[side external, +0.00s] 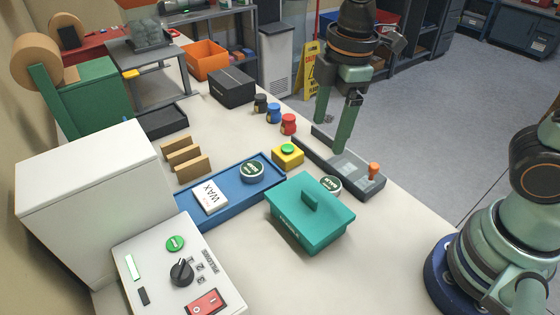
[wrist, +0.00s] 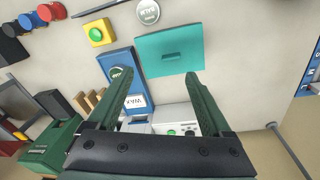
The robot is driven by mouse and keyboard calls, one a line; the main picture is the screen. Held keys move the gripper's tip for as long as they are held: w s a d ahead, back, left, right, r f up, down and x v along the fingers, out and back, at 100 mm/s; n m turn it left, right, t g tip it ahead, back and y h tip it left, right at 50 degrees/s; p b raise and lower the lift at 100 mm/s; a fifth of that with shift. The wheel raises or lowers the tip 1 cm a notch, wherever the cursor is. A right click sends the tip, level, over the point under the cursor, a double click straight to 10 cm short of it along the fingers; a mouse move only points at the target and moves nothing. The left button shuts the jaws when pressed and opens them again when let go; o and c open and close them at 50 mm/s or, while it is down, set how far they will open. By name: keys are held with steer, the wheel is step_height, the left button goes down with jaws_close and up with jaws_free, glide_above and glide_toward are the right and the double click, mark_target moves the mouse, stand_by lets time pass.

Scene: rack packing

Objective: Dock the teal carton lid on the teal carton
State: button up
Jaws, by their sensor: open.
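The teal carton (side external: 292,228) stands on the table at the front centre, its side wall showing below the lid. The teal lid (side external: 325,215), with a raised bar handle, lies flat over the carton's top and covers the opening. It appears level and roughly lined up; whether it is fully seated I cannot tell. In the wrist view the lid (wrist: 169,44) shows from above, beyond the fingers. My gripper (side external: 332,140) is open and empty, above and behind the carton, apart from the lid. Its two green fingers (wrist: 158,73) also show spread apart in the wrist view.
A blue tray (side external: 232,203) left of the carton holds a wax box (side external: 210,197) and a round tin (side external: 252,171). A yellow button box (side external: 288,159) and a grey fixture with an orange knob (side external: 373,170) stand behind. A control panel (side external: 150,258) is front left.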

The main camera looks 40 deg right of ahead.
steer(key=s+d+r+m+t, duration=0.2)
steer(key=d+r+m+t, duration=0.2)
steer(key=d+m, duration=0.7)
steer(key=shift+d+m, duration=0.35)
steer(key=shift+m, duration=1.25)
